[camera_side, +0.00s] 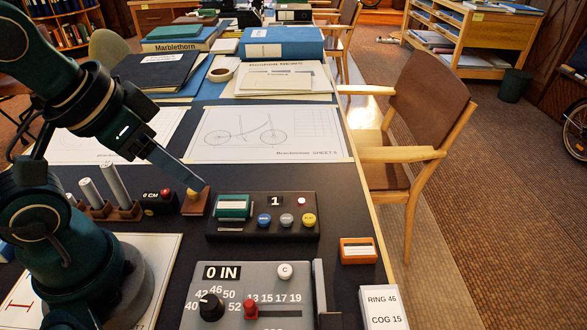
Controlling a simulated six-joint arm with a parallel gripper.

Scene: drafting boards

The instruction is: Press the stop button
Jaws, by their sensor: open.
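A dark control box (262,228) sits on the drafting desk, with a green-framed window at its left and a display reading 1. Its front row holds a blue button (264,220), a grey button (287,220) and a yellow button (309,220); a small pale red-marked button (301,201) is at the upper right. The button lettering is too small to read, so I cannot tell which is stop. My gripper (193,184) points down to the left of the box, just above a small brown block with a yellow part (196,203). It is open; its fingertips are hard to make out.
A grey panel (215,312) reading 0 IN with a dial and red slider stands in front. A 0 CM box (160,203) and rolled tubes (114,183) are left. An orange box (358,251) lies near the right edge. A bicycle drawing (265,134) lies behind.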

